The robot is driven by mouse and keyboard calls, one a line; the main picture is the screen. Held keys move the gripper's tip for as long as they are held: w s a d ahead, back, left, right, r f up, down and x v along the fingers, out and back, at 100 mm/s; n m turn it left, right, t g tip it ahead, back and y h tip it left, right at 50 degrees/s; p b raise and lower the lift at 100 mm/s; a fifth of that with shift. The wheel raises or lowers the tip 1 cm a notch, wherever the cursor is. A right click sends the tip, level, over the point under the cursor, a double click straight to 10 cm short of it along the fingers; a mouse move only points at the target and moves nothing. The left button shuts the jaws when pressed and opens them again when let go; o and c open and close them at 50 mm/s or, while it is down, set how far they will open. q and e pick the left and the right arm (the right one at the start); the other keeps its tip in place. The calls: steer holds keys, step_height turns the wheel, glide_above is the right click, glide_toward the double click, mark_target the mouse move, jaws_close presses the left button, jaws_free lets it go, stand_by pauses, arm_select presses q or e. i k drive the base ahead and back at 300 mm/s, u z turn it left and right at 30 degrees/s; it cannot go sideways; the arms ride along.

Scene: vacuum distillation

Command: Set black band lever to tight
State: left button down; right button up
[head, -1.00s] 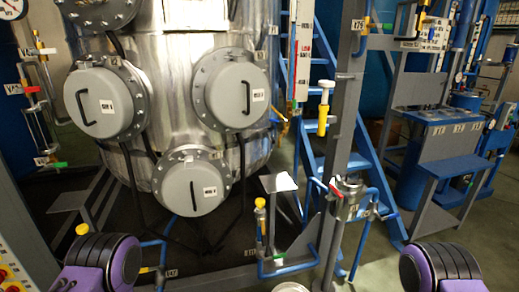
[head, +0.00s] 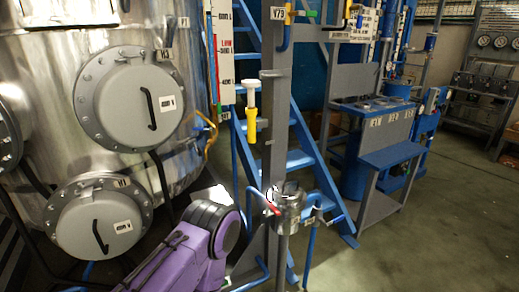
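I cannot make out for certain a black band lever in this view. A small steel cylinder (head: 288,208) is mounted on the grey post right of centre, with a dark part (head: 290,188) at its top. A small red handle (head: 271,207) is at its left side, and a blue-handled piece (head: 336,219) is at its right. These parts are too small to tell their settings. Neither of my grippers is in view. Only a purple and black link of one of my arms shows at the lower middle, left of the cylinder and apart from it in the picture.
A large steel vessel (head: 60,160) with round grey hatches (head: 130,98) fills the left. A grey post (head: 274,120), blue stairs (head: 250,65) and blue pipes stand in the middle. A blue-topped bench (head: 392,154) is at right. The floor (head: 430,240) at lower right is clear.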

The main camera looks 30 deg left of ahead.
mark_target(199, 151)
steer(key=z, duration=0.25)
steer(key=i, duration=0.85)
steer(key=u, duration=0.25)
